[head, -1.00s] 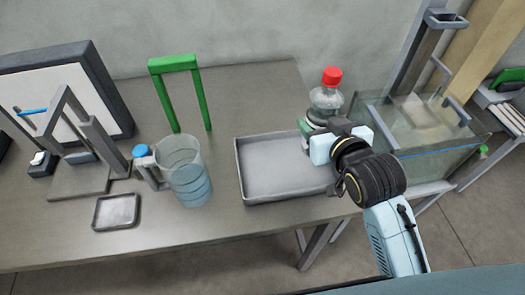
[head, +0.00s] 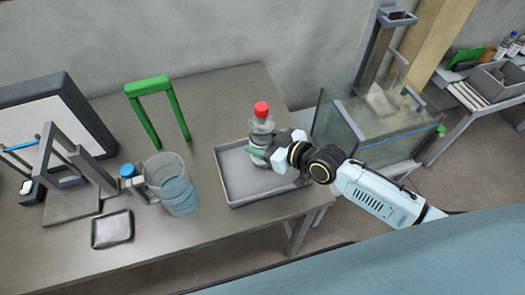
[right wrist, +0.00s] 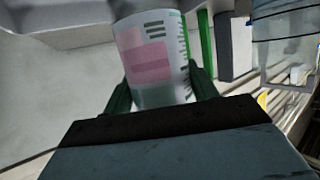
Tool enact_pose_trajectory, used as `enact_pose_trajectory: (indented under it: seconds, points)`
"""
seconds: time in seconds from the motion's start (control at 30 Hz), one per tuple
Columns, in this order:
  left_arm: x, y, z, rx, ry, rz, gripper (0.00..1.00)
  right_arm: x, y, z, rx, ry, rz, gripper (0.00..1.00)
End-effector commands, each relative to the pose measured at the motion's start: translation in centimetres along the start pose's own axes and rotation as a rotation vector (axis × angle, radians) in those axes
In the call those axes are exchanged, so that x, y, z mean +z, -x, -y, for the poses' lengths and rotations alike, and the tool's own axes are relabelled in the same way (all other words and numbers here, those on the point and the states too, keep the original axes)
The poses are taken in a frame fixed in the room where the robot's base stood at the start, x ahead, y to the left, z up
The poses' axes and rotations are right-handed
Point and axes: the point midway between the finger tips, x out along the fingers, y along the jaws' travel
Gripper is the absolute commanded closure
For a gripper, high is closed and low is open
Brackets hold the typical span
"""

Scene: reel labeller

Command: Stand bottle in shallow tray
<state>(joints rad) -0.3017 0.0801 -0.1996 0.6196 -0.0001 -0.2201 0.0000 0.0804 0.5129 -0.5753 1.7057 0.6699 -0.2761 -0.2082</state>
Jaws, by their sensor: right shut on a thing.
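The clear bottle (head: 262,130) with a red cap is upright in the head view, over the larger grey shallow tray (head: 232,188). My right gripper (head: 262,153) is shut on its middle. In the right wrist view the bottle (right wrist: 152,60) shows a white and pink label between the dark green fingers (right wrist: 160,90). Whether the bottle's base touches the tray floor I cannot tell. My left gripper is not in view.
A clear jug (head: 172,183) of water stands left of the tray, with a green frame (head: 155,105) behind. A small dark-rimmed dish (head: 112,229) lies at the front left. A glass tank (head: 370,125) stands to the right, beyond the table edge.

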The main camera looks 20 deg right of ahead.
Motion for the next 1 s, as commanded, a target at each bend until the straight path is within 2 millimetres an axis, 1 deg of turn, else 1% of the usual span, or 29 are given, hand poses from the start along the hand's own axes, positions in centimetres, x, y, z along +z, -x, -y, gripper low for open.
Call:
enact_pose_trajectory:
  seconds: [0.07, 0.2, 0.3, 0.57, 0.7, 0.73, 0.9, 1.0]
  points:
    - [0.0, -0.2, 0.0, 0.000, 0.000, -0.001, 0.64, 0.6, -0.3, 0.0, 0.000, 0.000, -0.004, 0.82]
    - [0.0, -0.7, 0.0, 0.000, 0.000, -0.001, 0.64, 2.5, -1.0, -0.1, 0.001, 0.001, -0.004, 0.82]
    - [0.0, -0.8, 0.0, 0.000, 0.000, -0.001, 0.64, 3.2, -1.3, -0.1, 0.002, 0.002, -0.005, 0.82]
    - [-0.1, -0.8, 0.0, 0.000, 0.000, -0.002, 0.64, 3.3, -1.3, 0.0, 0.001, 0.002, -0.006, 0.82]
    - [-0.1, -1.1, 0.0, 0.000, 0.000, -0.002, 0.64, 3.7, -1.5, 0.0, 0.001, 0.001, -0.006, 0.82]
    - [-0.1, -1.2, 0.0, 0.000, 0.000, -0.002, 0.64, 3.9, -1.4, 0.0, 0.000, 0.001, 0.000, 0.41]
    - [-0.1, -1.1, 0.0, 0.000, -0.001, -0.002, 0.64, 3.8, -1.4, 0.0, 0.000, 0.001, 0.000, 0.20]
    - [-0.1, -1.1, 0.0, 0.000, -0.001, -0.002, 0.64, 3.8, -1.4, 0.0, 0.000, 0.001, 0.000, 0.20]
